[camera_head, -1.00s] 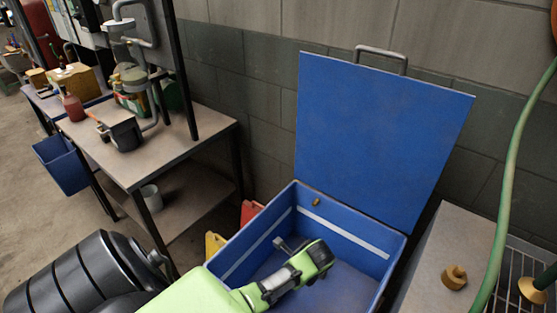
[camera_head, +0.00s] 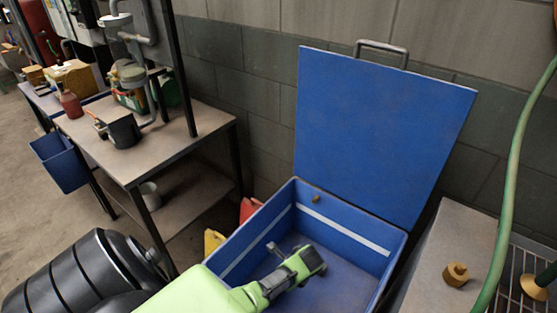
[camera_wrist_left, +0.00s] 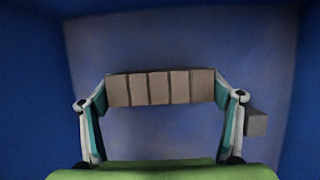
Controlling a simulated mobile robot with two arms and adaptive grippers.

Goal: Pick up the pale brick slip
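In the left wrist view, a pale grey-brown bar (camera_wrist_left: 160,87), which looks like the brick slip, lies across the blue crate. Dark vertical lines divide its face into several parts. My left gripper (camera_wrist_left: 161,92) is spread wide, one finger at each end of the bar. The gaps there are too small to tell whether the fingers touch it. In the head view my left gripper (camera_head: 313,262) reaches down inside the blue crate (camera_head: 245,237); the bar is hidden there. My right gripper is not in view.
The crate's blue lid (camera_head: 380,130) stands open at the back. A grey surface (camera_head: 437,250) with a brass fitting (camera_head: 456,274) stands right of the crate; a workbench (camera_head: 165,145) stands left. Crate walls are close around.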

